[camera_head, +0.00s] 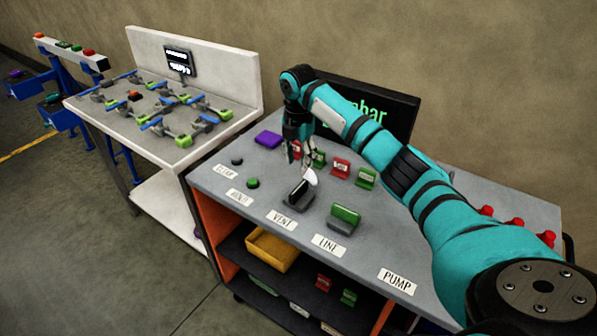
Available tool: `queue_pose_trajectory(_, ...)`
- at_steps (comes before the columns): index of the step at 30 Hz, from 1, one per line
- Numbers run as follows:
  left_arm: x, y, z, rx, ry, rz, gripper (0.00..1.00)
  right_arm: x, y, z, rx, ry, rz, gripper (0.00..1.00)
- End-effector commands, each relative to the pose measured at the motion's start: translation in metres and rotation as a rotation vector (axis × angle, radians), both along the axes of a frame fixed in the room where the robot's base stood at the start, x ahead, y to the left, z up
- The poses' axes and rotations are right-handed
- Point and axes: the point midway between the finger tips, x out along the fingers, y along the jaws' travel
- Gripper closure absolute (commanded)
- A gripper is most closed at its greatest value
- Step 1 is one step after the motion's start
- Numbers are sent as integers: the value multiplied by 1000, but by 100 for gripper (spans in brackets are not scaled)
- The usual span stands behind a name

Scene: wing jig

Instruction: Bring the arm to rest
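My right arm, teal with black joints, reaches from the lower right over the grey-topped bench (205,183). My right gripper (296,157) points down above the bench, just behind the dark lever block with a white part (300,193) near the VENT label. Its fingers are small in the picture; I cannot tell whether they are apart or touch the white part. My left gripper is out of view.
A dark screen (400,110) with green text stands behind my arm. Red and green blocks (341,168), a green-topped block (343,217) and red knobs (515,224) stand on the bench. A yellow bin (270,250) sits on the shelf below. A white workbench (163,150) stands left.

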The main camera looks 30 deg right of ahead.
Motion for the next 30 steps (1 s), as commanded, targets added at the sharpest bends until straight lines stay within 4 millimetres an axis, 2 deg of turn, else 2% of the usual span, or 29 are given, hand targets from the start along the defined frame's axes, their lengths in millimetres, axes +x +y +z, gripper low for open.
queue_pose_trajectory(6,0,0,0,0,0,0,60,0,0,9,0,1,-1,62)
queue_pose_trajectory(21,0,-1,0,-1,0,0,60,-1,2,5,-1,3,-2,62)
queue_pose_trajectory(23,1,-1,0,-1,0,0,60,-4,10,-5,-6,5,-11,62)
queue_pose_trajectory(26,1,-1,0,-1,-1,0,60,-17,37,-39,-16,7,-50,62)
queue_pose_trajectory(29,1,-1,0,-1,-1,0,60,-44,79,-87,-16,-5,-137,62)
queue_pose_trajectory(30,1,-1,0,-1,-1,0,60,-58,98,-106,-6,-17,-187,62)
